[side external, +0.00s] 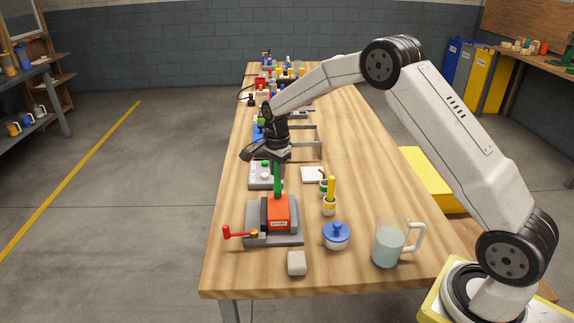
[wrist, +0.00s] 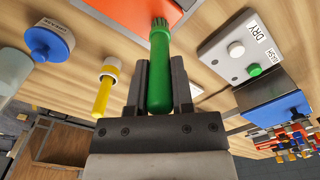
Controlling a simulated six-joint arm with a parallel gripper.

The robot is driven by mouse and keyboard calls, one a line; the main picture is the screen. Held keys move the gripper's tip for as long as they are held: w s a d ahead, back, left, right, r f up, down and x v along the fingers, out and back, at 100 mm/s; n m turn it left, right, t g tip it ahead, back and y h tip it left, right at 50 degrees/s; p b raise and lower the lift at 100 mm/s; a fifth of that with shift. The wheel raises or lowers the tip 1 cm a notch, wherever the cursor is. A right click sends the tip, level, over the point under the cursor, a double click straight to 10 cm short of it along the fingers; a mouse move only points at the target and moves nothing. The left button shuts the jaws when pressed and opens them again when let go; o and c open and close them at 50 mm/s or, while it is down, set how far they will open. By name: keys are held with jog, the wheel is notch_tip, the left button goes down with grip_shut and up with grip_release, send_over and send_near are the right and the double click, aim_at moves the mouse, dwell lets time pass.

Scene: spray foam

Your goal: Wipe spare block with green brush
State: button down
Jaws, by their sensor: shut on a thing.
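My gripper (wrist: 160,72) is shut on the green brush (wrist: 160,88), with one dark finger on either side of it. In the side view the brush (side external: 277,178) points down from my gripper, roughly upright. Its lower end is at the top of an orange-red block (side external: 279,213); I cannot tell whether it touches. The block sits in a grey vise (side external: 273,239) with a red handle. It has a small white label, too small to read surely. In the wrist view part of the block (wrist: 122,12) shows behind the brush's bristle end.
Near the vise are a yellow-handled brush in a cup (side external: 330,200), a blue-lidded pot (side external: 336,236), a glass jug (side external: 389,243) and a small beige block (side external: 297,263). A panel marked DRY and WASH (wrist: 240,50) has white and green buttons. The table's front left corner is clear.

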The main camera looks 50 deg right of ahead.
jog(key=shift+d+r, duration=0.1)
jog(key=shift+r, duration=3.9)
